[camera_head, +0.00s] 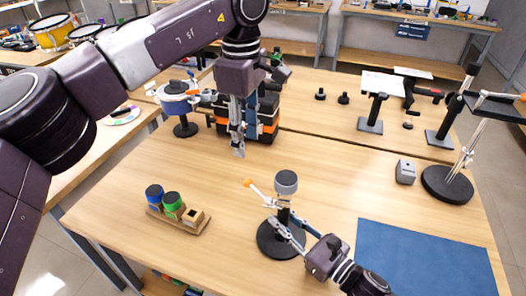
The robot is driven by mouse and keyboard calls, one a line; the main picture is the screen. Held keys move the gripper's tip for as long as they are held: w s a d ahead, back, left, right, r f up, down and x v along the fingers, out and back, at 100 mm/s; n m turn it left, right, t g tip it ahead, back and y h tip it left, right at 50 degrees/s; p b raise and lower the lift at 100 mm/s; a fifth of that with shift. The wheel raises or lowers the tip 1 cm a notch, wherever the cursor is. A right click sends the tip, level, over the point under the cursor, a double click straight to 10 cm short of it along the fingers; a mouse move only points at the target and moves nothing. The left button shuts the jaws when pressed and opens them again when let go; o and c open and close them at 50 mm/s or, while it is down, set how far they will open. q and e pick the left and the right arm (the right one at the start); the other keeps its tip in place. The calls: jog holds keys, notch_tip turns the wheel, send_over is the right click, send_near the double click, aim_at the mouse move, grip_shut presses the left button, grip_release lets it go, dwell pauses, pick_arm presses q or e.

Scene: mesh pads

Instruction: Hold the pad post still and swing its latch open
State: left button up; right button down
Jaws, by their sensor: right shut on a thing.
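The pad post stands upright on a round black base (268,240) on the wooden table, with a grey cylindrical pad (286,182) on top. Its latch (262,195) is a pale lever with an orange tip, sticking out up and left from the post below the pad. My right gripper (284,222) comes from the lower right and is shut on the post, above the base. My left gripper (240,150) hangs fingers-down, above and left of the post, apart from the latch. Its finger gap is hard to make out.
A wooden tray (190,228) with blue and green round pieces lies left. A blue mat (420,262) covers the right front. A small grey box (405,172) and black-based stands (447,185) are at right. A black and orange case (265,125) is behind my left gripper.

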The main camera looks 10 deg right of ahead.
jog(key=shift+s+f, duration=0.15)
jog(key=shift+f, duration=0.35)
jog(key=c, duration=1.6)
grip_release()
jog(key=shift+w+r, duration=0.2)
jog(key=shift+r, duration=0.1)
jog(key=shift+s, duration=0.1)
